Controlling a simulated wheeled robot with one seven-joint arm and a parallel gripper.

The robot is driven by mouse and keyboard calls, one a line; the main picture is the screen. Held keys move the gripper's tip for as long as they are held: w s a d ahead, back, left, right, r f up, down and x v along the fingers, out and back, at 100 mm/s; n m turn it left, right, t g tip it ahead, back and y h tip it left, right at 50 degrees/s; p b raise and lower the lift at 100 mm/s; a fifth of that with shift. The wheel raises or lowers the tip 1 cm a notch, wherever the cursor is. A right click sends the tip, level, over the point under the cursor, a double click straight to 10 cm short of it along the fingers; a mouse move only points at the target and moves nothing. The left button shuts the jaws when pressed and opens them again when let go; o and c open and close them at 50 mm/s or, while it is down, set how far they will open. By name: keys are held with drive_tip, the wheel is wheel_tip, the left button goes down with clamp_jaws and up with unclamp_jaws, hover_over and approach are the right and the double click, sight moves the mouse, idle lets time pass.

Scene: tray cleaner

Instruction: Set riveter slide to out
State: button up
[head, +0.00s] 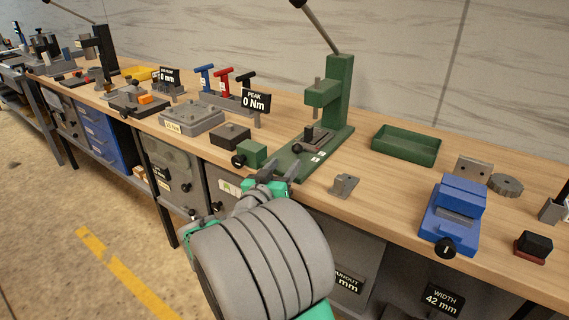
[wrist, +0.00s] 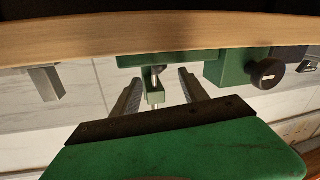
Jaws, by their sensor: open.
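The riveter (head: 340,95) is a green press with a tall column and a long raised lever, standing on the bench. Its slide (head: 317,138) is a grey and dark piece low on the green base, with a black knob at its front left. My gripper (head: 280,173) is open and empty at the bench's front edge, just in front of the riveter base and apart from the slide. In the wrist view, which looks upside down, the riveter (wrist: 155,92) shows between the two spread fingers. The slide's exact position along its travel is hard to tell.
A green block with a black knob (head: 250,154) stands close left of my gripper. A small grey bracket (head: 344,184) stands to the right. A green tray (head: 407,158) and a blue vise (head: 453,225) are farther right. Bare wood lies between bracket and tray.

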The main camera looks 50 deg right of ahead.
sight(295, 151)
drive_tip(key=shift+w+d+r, duration=0.1)
drive_tip(key=shift+d, duration=0.3)
drive_tip(key=p+x, duration=0.1)
drive_tip(key=x, duration=0.6)
drive_tip(key=shift+c, duration=0.5)
clamp_jaws()
idle(0.4)
